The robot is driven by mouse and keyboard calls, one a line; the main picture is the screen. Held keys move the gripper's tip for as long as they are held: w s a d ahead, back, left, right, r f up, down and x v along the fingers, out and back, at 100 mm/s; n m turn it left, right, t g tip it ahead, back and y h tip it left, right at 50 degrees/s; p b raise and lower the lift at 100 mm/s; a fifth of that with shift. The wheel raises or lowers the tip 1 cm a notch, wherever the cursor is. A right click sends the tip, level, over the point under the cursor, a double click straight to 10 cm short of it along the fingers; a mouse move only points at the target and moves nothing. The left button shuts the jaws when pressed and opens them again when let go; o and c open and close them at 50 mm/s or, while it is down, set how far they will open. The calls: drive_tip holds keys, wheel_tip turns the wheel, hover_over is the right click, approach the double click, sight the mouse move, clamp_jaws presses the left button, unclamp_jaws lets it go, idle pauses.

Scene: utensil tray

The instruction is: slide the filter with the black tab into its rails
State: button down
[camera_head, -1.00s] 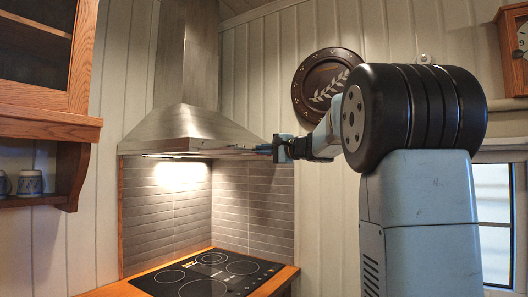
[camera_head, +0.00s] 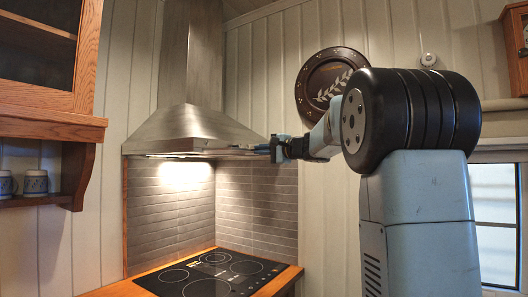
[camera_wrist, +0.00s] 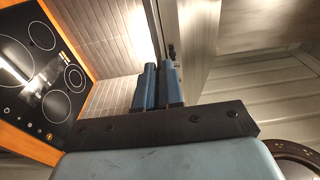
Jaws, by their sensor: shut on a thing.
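The range hood (camera_head: 192,132) hangs over the cooktop, its lower rim level with my gripper. My gripper (camera_head: 268,148) is at the hood's right end, fingers pointing left toward the rim. In the wrist view my gripper (camera_wrist: 159,85) has its two blue fingers close together, shut on a thin grey metal edge that I take to be the filter (camera_wrist: 157,30). A small black tab (camera_wrist: 171,50) shows just beyond the right finger's tip. The filter is mostly hidden in both views, and I cannot make out the rails or whether the filter is in them.
The cooktop (camera_head: 210,273) lies below the hood, with tiled walls (camera_head: 250,205) behind it. A wooden shelf with mugs (camera_head: 35,182) is at the left. A dark round plate (camera_head: 325,78) hangs on the wall behind my arm. The space under the hood is clear.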

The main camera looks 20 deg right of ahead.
sight(252, 150)
drive_tip(key=shift+x, duration=1.8)
drive_tip(key=shift+w+a, duration=0.1)
drive_tip(key=shift+a, duration=0.1)
drive_tip(key=shift+x, duration=2.85)
drive_tip(key=shift+a, duration=0.35)
drive_tip(key=shift+x, duration=2.05)
drive_tip(key=shift+a, duration=0.1)
drive_tip(key=c, duration=1.2)
unclamp_jaws()
drive_tip(key=shift+f, duration=0.1)
drive_tip(key=v, duration=1.4)
drive_tip(key=shift+a, duration=0.15)
